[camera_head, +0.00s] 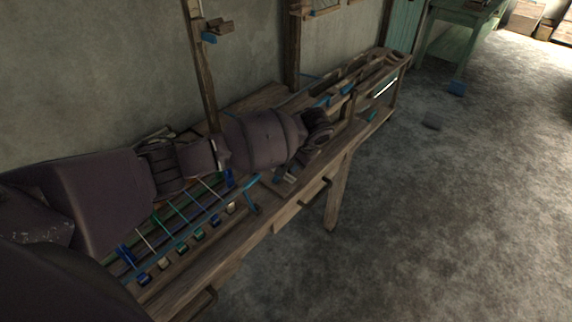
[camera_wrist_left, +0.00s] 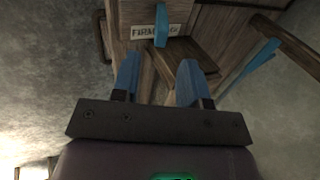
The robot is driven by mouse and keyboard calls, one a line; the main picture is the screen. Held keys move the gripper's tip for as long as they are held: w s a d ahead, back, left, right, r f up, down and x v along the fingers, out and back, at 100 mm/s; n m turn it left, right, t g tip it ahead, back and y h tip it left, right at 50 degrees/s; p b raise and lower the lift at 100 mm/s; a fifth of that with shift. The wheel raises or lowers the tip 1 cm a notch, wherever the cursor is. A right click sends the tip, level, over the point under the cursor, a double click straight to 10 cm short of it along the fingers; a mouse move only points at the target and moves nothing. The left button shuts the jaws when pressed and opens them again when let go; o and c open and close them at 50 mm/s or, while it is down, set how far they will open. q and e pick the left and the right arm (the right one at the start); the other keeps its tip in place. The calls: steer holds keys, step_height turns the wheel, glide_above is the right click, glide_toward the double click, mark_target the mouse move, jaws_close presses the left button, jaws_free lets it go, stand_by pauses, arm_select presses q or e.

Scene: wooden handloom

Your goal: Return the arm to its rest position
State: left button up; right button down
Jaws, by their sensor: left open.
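My left arm (camera_head: 255,138) comes in from the left in the head view and stretches over the wooden handloom (camera_head: 250,235). Its far end bends down near the middle of the loom, where the fingers are hard to make out. In the left wrist view my left gripper (camera_wrist_left: 158,82) is open, with two blue fingertips apart and nothing between them. Beyond the fingertips is a wooden piece with a partly readable white label (camera_wrist_left: 150,31) and a blue tab (camera_wrist_left: 161,25). I cannot tell whether the fingers touch any wood. My right gripper is in neither view.
Coloured threads and several small spools (camera_head: 182,247) lie on the loom below my arm. A wooden post (camera_head: 200,70) rises behind it, close to the grey wall. A green table (camera_head: 465,25) stands at the back right. The floor (camera_head: 430,220) to the right is mostly clear.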

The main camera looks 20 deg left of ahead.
arm_select(q)
steer(key=shift+s+d+r, duration=0.1)
steer(key=shift+d+r, duration=0.2)
steer(key=shift+r, duration=0.3)
